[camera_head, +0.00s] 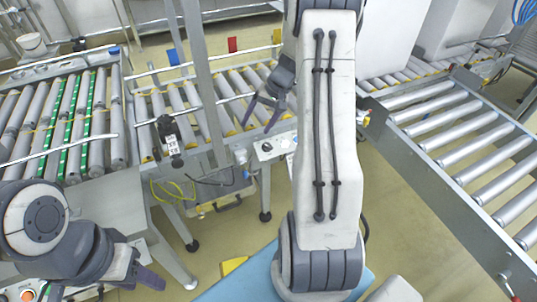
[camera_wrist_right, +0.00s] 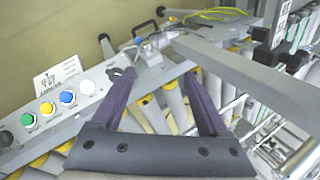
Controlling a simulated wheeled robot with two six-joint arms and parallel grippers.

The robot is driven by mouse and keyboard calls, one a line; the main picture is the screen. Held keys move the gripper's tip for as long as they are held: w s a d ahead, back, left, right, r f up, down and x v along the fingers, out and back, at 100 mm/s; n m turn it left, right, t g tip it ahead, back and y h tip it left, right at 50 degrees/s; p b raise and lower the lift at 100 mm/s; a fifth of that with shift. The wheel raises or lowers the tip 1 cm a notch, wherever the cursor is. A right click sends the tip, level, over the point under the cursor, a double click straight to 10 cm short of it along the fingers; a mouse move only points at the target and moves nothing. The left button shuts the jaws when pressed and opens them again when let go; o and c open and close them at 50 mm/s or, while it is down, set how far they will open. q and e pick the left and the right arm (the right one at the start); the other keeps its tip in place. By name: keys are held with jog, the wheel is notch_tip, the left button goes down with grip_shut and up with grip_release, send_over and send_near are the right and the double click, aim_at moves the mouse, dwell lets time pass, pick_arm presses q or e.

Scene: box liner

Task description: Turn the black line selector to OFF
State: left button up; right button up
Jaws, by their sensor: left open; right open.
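The control panel (camera_head: 273,147) is a grey box on the conveyor's front side, with a small black knob (camera_head: 266,147) that looks like the line selector. My left gripper (camera_head: 100,284) is open and empty at the lower left, far from the panel.
Roller conveyors stand at left (camera_head: 40,120) and right (camera_head: 455,130). A grey upright post (camera_head: 205,90) and a black device on a bracket (camera_head: 172,140) stand left of the panel. A yellow cable (camera_head: 175,190) hangs below. A white card (camera_wrist_right: 58,75) stands behind the buttons.

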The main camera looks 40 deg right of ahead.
aim_at(269, 147)
jog(key=s+d+f+m+t+b, duration=0.1)
jog(key=s+d+f+m, duration=0.1)
jog(key=d+f, duration=0.55)
pick_arm(q)
notch_tip(269, 147, down, 4)
jog(key=shift+r+b, duration=0.1)
jog(key=shift+b, duration=0.75)
pick_arm(e)
jog(key=x, duration=0.2)
jog(key=d+x, duration=0.1)
jog(key=x, duration=0.2)
jog(key=w+x, duration=0.1)
jog(key=x, duration=0.2)
jog(key=shift+d+f, duration=0.1)
jog(key=shift+d, duration=0.2)
jog(key=shift+s+m, duration=0.1)
jog(key=shift+m, duration=0.2)
grip_shut()
